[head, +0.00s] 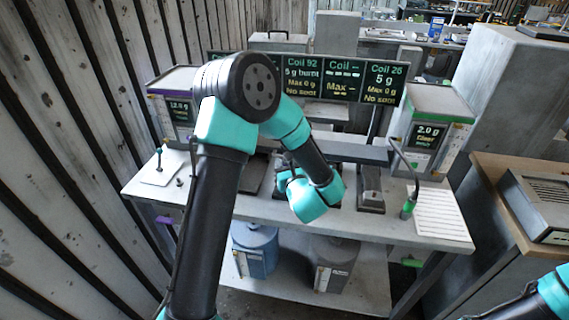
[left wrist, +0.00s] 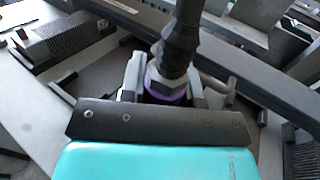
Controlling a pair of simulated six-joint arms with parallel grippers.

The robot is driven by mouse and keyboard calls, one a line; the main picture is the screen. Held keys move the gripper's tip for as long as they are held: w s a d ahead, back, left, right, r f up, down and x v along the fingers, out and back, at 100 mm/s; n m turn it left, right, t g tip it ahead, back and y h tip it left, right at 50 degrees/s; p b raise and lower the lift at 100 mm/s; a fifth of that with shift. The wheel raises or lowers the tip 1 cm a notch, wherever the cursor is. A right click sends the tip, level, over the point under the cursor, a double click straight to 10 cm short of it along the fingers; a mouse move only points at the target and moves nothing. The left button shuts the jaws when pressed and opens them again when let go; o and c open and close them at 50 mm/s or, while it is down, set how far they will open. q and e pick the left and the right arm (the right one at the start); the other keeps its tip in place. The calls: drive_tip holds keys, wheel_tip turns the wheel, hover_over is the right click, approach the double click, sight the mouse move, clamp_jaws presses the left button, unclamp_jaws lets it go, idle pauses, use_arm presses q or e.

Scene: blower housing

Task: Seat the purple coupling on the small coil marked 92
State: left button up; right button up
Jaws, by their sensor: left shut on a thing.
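The purple coupling (left wrist: 161,88) shows in the left wrist view as a purple ring at the lower end of a black ribbed hose (left wrist: 183,42). My left gripper (left wrist: 163,82) has one finger on each side of the coupling and is shut on it. Dark and grey surfaces lie behind it; I cannot tell whether the coupling touches anything below. In the head view my left wrist (head: 315,198) is over the middle of the bench, and its fingers and the coupling are hidden. A display panel reads Coil 92 (head: 302,78). I cannot identify the small coil itself.
A purple-topped unit (head: 178,108) reading 12.0 g stands left on the bench (head: 262,209), and a green-topped unit (head: 430,131) reading 2.0 g stands right. A green coupling (head: 407,210) on a hose stands near a ribbed white pad (head: 441,215). Two canisters sit on the lower shelf.

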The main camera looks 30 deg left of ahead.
use_arm(q)
drive_tip(key=shift+f, duration=1.2)
drive_tip(key=o, duration=1.1)
drive_tip(key=shift+d, duration=0.1)
drive_tip(key=v, duration=1.7)
drive_tip(key=shift+s, duration=0.1)
